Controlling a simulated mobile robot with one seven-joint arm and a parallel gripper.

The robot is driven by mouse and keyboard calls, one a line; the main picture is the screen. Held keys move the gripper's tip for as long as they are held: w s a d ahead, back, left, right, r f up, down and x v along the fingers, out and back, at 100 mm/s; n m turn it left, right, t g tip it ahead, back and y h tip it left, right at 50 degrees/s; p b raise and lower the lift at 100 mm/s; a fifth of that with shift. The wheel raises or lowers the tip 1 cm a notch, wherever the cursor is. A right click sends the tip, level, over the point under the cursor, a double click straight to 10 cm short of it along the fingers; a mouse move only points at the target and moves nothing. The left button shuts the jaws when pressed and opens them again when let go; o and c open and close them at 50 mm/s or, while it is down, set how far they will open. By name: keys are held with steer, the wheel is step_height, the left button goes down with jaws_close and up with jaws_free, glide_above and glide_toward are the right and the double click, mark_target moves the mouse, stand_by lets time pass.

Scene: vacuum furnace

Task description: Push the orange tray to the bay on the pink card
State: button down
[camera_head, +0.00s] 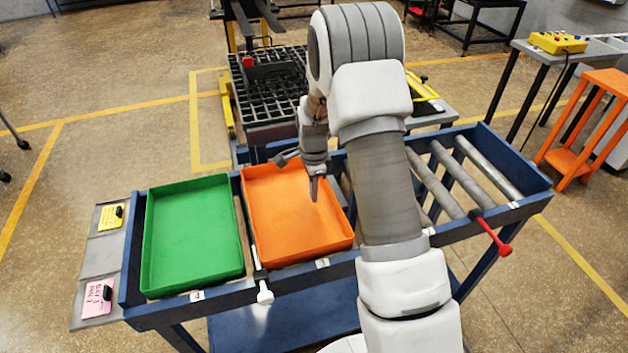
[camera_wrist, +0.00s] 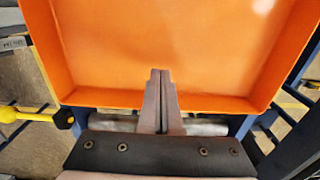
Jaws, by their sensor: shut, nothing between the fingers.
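The orange tray (camera_head: 290,215) lies flat in the blue roller frame, to the right of the green tray (camera_head: 192,238). In the wrist view the orange tray (camera_wrist: 180,45) fills most of the upper picture. My gripper (camera_head: 314,196) is shut and empty, pointing down at the tray's right side in the head view. In the wrist view its closed fingers (camera_wrist: 160,72) overlap the tray's near wall; I cannot tell whether they touch it. The pink card (camera_head: 97,298) lies at the frame's left end, nearest the front; its writing is too small to read surely.
The yellow card (camera_head: 111,217) is behind the pink one. Bare rollers (camera_head: 437,182) lie right of my arm. A white-knobbed lever (camera_head: 264,292) stands between the trays and a red-knobbed lever (camera_head: 500,245) at the right.

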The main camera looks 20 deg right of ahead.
mark_target(314, 209)
step_height(314, 209, down, 4)
steer(key=shift+r, duration=0.1)
steer(key=d+p, duration=0.1)
steer(key=d, duration=0.1)
steer(key=shift+d+r, duration=0.15)
steer(key=shift+d, duration=0.85)
